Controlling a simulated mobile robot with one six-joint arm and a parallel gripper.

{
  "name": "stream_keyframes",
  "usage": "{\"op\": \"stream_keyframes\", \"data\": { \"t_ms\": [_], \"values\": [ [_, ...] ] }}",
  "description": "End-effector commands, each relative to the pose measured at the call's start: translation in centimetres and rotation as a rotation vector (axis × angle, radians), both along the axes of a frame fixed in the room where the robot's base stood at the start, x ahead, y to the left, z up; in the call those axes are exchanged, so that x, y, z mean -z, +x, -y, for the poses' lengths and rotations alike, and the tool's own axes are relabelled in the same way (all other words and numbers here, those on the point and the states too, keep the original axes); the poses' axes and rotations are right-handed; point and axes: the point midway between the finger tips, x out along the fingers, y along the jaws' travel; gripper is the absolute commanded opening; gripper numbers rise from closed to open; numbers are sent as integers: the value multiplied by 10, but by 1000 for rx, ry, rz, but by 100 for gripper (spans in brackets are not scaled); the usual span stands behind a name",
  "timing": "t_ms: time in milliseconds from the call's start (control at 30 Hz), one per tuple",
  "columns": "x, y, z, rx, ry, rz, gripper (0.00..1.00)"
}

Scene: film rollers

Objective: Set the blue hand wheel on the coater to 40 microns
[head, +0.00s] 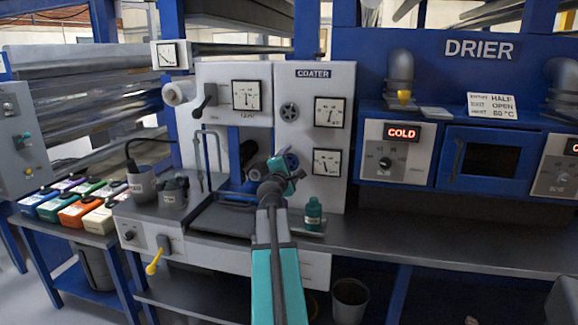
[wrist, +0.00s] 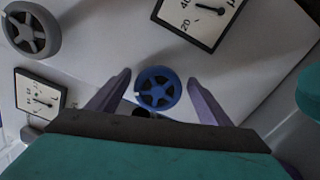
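The coater (head: 313,72) is a pale upright panel. Its blue hand wheel (wrist: 157,88) shows in the wrist view as a spoked wheel with a small white mark on its left rim. In the head view the blue hand wheel (head: 292,160) is partly hidden by my gripper (head: 288,170). In the wrist view my gripper (wrist: 158,78) is open, with one finger on each side of the wheel and gaps visible. A dial marked 20 and 40 (wrist: 203,14) is cut off at the top; its needle points toward those numbers, exact reading unclear.
A grey hand wheel (head: 289,112) sits above the blue one, beside an upper dial (head: 329,112). A lower dial (head: 326,162) is right of the blue wheel. A green bottle (head: 313,214) stands on the bench below. The bench to the right is clear.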

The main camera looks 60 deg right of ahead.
Motion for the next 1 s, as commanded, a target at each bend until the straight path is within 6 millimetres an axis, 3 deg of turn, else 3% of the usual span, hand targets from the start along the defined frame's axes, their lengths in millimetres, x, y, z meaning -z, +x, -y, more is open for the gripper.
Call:
{"op": "stream_keyframes", "data": {
  "t_ms": [433,1000],
  "values": [
    [0,-2,-11,-4,-1,0,72],
    [0,-20,-62,-3,-1,0,72]
  ]
}}
